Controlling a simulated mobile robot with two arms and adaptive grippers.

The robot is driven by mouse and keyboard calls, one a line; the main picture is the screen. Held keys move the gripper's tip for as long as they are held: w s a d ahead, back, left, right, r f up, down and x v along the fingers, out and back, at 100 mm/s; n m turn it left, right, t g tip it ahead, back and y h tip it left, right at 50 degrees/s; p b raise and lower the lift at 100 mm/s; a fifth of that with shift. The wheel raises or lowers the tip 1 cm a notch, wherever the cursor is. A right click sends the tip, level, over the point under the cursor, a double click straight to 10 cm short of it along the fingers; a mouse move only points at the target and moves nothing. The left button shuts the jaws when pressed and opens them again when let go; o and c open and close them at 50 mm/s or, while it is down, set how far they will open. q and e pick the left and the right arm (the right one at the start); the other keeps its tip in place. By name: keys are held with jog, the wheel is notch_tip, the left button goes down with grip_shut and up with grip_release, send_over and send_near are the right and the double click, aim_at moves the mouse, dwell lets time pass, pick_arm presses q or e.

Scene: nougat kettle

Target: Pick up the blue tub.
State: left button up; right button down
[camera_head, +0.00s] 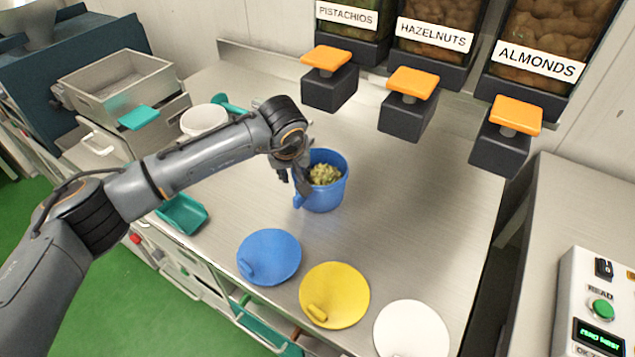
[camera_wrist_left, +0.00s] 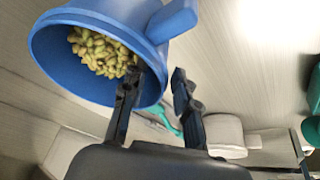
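The blue tub (camera_head: 326,198) stands upright on the steel counter with greenish-yellow nuts (camera_head: 324,174) inside and a tab handle at its lower left. In the left wrist view the tub (camera_wrist_left: 60,58) fills the upper left. My left gripper (camera_head: 293,181) is at the tub's left rim, fingers pointing down. In the left wrist view its fingers (camera_wrist_left: 155,78) are apart, one overlapping the tub's opening and the other outside the rim. A gap shows between the outer finger and the tub wall; whether the inner finger touches the tub cannot be told. My right gripper is not in view.
Blue (camera_head: 275,262), yellow (camera_head: 345,285) and white (camera_head: 411,335) lids lie at the counter's front. Dispensers with orange levers (camera_head: 413,83) stand behind. A control box (camera_head: 590,285) is at right. The counter right of the tub is clear.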

pick_arm(q)
grip_shut()
jog(key=shift+r, duration=0.2)
dwell(0.3)
